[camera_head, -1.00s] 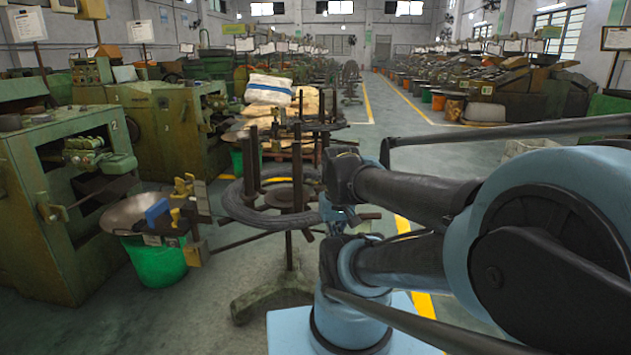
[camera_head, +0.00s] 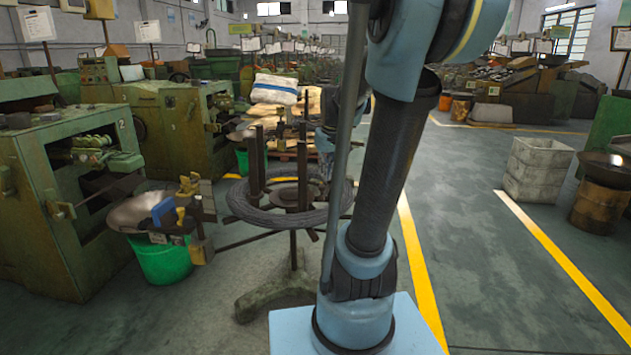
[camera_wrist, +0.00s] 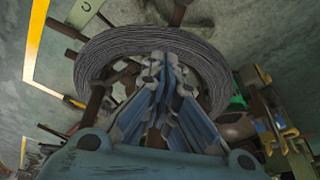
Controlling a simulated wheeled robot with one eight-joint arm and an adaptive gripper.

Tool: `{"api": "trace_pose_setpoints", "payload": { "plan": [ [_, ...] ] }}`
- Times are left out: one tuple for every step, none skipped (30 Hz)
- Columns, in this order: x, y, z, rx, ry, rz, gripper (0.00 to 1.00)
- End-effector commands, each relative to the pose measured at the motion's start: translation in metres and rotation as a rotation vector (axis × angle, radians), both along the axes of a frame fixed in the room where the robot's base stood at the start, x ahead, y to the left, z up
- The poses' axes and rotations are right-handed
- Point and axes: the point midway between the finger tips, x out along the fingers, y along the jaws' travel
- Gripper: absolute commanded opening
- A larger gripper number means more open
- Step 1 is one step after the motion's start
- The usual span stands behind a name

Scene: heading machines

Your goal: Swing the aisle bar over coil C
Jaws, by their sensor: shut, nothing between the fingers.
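Coil C, a dark wire ring (camera_head: 262,217), lies flat on a dark stand with upright posts (camera_head: 254,165). The ring also fills the upper middle of the wrist view (camera_wrist: 100,52). A pale tag with a "C" (camera_wrist: 84,9) sits beyond the ring. A brown bar (camera_wrist: 66,30) sticks out from the ring's outer edge on the yellow-line side; I cannot tell whether it is the aisle bar. My gripper (camera_wrist: 160,62) is shut and empty, its tips seen against the ring's far side.
Green machines (camera_head: 60,200) stand at the left. A green bucket (camera_head: 163,262) and a wide metal pan (camera_head: 130,215) are left of the stand. White sacks (camera_head: 274,90) lie behind. The aisle floor (camera_head: 480,250) at right is clear up to pale crates (camera_head: 540,165).

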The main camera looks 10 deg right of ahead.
Motion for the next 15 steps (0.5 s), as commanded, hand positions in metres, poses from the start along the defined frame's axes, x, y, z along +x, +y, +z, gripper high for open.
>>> {"api": "trace_pose_setpoints", "payload": {
  "plan": [
    [0.019,-0.003,0.003,0.000,-0.006,0.007,0.00],
    [0.028,-0.004,0.005,-0.001,-0.010,0.013,0.00],
    [0.042,-0.006,0.007,-0.002,-0.015,0.022,0.00],
    [0.053,-0.007,0.008,-0.001,-0.019,0.027,0.00],
    [0.063,-0.009,0.009,-0.002,-0.023,0.033,0.00],
    [0.076,-0.011,0.009,-0.003,-0.029,0.042,0.00],
    [0.086,-0.013,0.009,-0.003,-0.032,0.048,0.00],
    [0.097,-0.014,0.009,-0.004,-0.035,0.056,0.00],
    [0.110,-0.016,0.009,-0.004,-0.039,0.067,0.00],
    [0.120,-0.016,0.008,-0.004,-0.042,0.077,0.00],
    [0.130,-0.017,0.007,-0.004,-0.044,0.088,0.00],
    [0.142,-0.017,0.005,-0.001,-0.048,0.103,0.00],
    [0.151,-0.017,0.004,0.000,-0.049,0.117,0.00],
    [0.160,-0.016,0.002,0.002,-0.050,0.131,0.00],
    [0.170,-0.016,-0.001,0.005,-0.051,0.151,0.00]
  ]
}}
